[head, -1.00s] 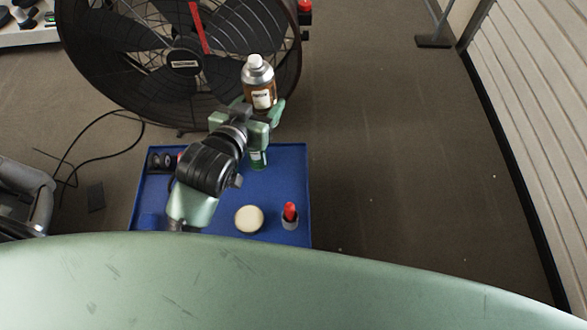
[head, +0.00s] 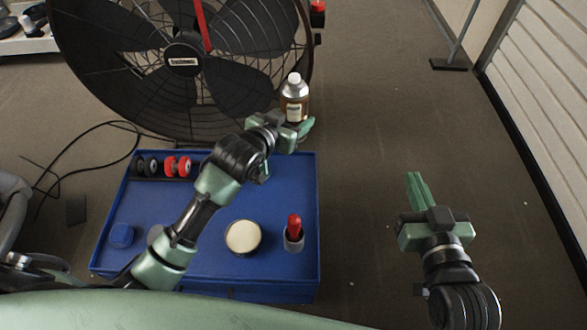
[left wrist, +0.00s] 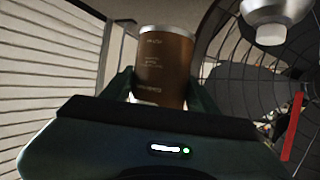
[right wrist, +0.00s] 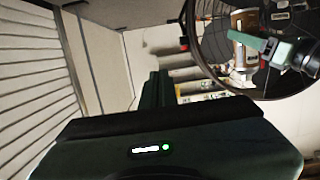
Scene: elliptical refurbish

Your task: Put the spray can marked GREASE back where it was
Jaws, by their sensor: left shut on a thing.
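A brown can (head: 294,108) with a silver top is held upright in my left gripper (head: 294,130), which is shut on it. The can also shows in the left wrist view (left wrist: 165,65) and in the right wrist view (right wrist: 238,50). Its label is too small and blurred to read as GREASE. It is held near the far right corner of the blue cart top (head: 270,190); its height above it is hard to tell. My right gripper (head: 416,185) is shut and empty, right of the cart over the floor.
The cart top holds black wheels (head: 147,167), red wheels (head: 178,167), a blue cap (head: 121,235), a round cream-topped tin (head: 243,237) and a red-tipped bottle (head: 294,232). A big fan (head: 183,62) stands behind. My left arm covers part of the cart.

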